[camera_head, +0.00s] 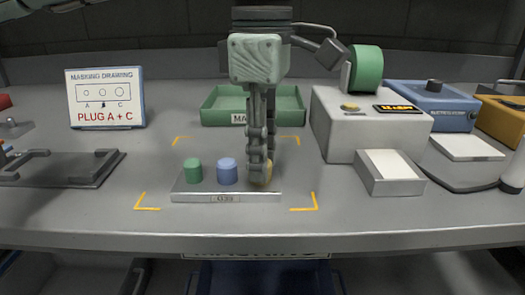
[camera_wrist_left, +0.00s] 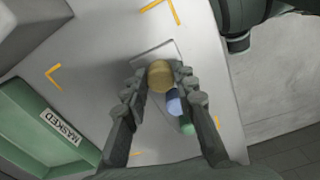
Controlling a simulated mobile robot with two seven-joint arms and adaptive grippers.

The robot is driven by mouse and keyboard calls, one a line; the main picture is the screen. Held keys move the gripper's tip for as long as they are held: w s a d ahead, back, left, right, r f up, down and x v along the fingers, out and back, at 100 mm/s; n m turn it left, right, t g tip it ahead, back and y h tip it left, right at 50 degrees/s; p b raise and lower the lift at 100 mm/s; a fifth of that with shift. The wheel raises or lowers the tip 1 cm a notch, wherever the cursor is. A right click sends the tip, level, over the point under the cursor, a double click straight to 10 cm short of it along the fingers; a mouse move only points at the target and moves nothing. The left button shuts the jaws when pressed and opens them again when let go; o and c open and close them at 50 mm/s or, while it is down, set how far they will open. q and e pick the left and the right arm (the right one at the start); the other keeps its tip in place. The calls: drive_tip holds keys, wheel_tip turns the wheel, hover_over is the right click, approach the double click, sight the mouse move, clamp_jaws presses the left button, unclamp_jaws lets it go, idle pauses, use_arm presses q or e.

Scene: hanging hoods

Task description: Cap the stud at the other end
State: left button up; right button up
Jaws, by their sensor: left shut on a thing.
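A grey plate (camera_head: 228,197) with a small label on its front edge lies inside yellow corner marks on the bench. A green cylinder (camera_head: 193,170) stands at its left and a blue cylinder (camera_head: 227,171) in the middle. A yellow, rounded piece (camera_head: 261,177) is at the right end. My left gripper (camera_head: 262,165) points down there, shut on the yellow piece. In the left wrist view the yellow piece (camera_wrist_left: 160,76) sits between the fingertips, with the blue (camera_wrist_left: 173,102) and green (camera_wrist_left: 187,127) cylinders beside it. Whether it touches the plate is hidden. My right gripper is not in view.
A sign (camera_head: 105,98) reads "MASKING DRAWING" and "PLUG A + C". A green tray (camera_head: 218,119) stands behind the plate. A grey machine with a green roll (camera_head: 366,68) and a white-topped box (camera_head: 389,170) stand to the right. The bench front is clear.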

use_arm(q)
drive_tip(key=o, duration=0.9)
